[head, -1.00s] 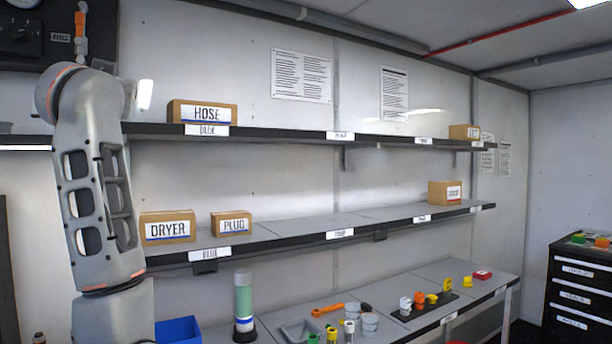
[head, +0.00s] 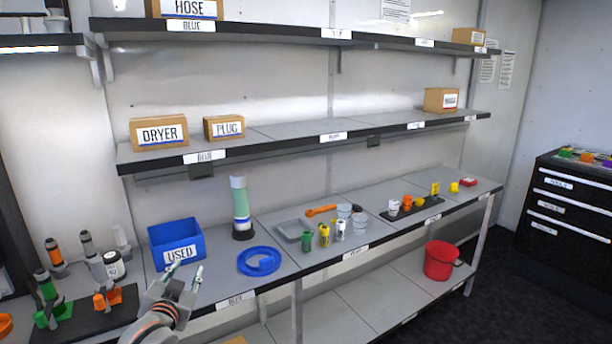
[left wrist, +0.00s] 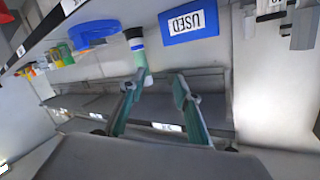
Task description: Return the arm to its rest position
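My left gripper (head: 185,278) is at the bottom left of the head view, in front of the workbench's front edge and below the blue bin marked USED (head: 176,243). Its two fingers stand apart with nothing between them. In the left wrist view the open fingers of the left gripper (left wrist: 158,88) point toward the bench, with the blue bin (left wrist: 188,24) beyond them at the top. My right gripper is in neither view.
A blue ring (head: 260,261) and a green cylinder (head: 241,208) are on the bench (head: 283,262) right of the bin. Coloured fittings stand at the left (head: 50,288). A red bucket (head: 440,260) is on the lower shelf. Boxes sit on the shelves above.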

